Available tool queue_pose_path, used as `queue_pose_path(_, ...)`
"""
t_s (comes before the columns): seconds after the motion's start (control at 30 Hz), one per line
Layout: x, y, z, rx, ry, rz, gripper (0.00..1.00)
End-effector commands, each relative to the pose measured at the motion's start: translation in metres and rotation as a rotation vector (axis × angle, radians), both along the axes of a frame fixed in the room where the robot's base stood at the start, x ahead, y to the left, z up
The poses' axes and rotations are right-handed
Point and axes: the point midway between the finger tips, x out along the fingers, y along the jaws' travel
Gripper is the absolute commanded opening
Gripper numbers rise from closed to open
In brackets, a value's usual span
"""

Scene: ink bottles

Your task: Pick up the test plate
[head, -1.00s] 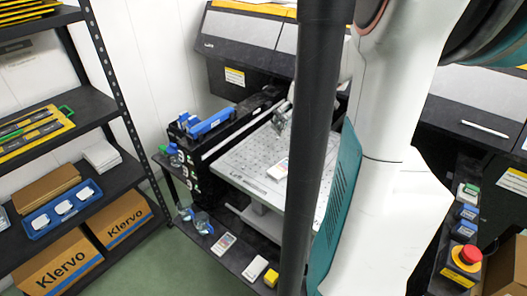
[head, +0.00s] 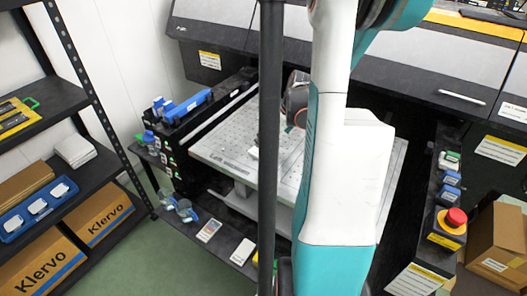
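A perforated light grey printer bed (head: 225,150) lies in the middle of the head view. A small white piece (head: 254,153) sits on it, mostly hidden behind my dark column; it may be the test plate, but I cannot tell for sure. The dark end of my arm with my gripper (head: 297,94) shows above the bed, between the column and my white arm link. Its fingers are hidden or too small to make out, so I cannot see whether it is open, or whether it touches anything.
A flat card (head: 209,230) and a white block (head: 242,252) lie on the lower black shelf, near blue-capped items. Blue items (head: 187,105) stand on the printer's left rail. A red stop button (head: 452,220) and cardboard box (head: 497,245) are at right. Shelving with Klervo boxes (head: 45,262) stands left.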

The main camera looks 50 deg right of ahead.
Motion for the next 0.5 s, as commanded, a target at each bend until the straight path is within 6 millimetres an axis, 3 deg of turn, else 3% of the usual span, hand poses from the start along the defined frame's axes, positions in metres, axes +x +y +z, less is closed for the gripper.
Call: queue_pose_path(0.5, 0.02, 0.0, -0.05, 0.0, -0.001, 0.0, 1.0)
